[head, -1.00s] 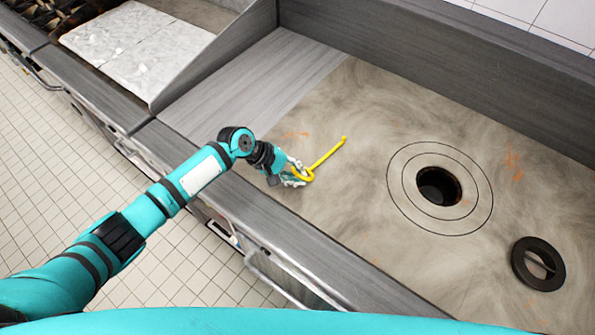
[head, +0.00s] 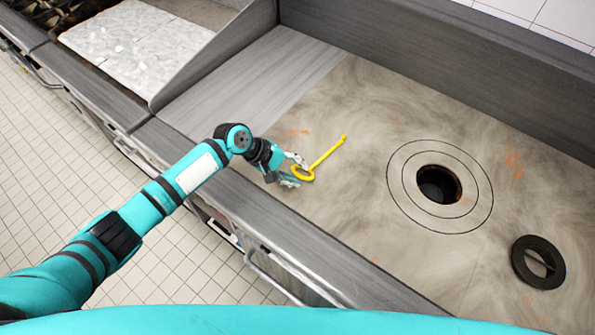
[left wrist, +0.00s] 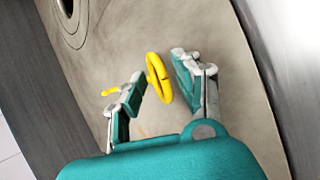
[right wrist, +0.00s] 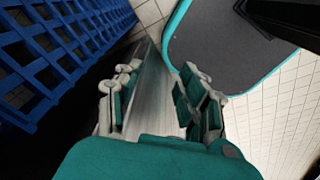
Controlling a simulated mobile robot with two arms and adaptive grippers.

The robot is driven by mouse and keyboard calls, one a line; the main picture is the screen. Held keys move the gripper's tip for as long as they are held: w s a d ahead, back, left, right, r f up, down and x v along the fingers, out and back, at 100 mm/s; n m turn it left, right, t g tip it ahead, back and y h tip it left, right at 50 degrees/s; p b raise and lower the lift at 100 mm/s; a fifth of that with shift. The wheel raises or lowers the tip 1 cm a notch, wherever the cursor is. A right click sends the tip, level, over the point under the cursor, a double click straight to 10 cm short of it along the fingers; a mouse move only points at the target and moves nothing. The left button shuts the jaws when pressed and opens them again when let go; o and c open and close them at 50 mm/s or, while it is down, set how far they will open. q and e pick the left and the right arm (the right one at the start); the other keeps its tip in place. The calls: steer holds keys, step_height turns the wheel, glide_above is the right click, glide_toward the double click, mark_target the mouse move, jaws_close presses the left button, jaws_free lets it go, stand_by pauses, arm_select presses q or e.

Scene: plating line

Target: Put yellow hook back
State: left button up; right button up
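The yellow hook (head: 325,158) lies on the steel cooktop, its ring end toward my left gripper (head: 292,171) and its shaft pointing up and right. My left gripper is open at the ring, with its fingers apart. In the left wrist view, the ring (left wrist: 158,78) shows between the two fingertips (left wrist: 160,75), and part of the shaft is hidden behind one finger. My right gripper (right wrist: 158,80) is open and empty in the right wrist view, away from the hook.
The cooktop (head: 350,215) has a round hole (head: 438,185) with rings around it. A dark ring-shaped lid (head: 538,263) lies at the lower right. A raised wall stands behind. A blue lattice rack (right wrist: 60,45) is near my right gripper.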

arm_select(q)
steer(key=v, duration=1.1)
stand_by(0.5)
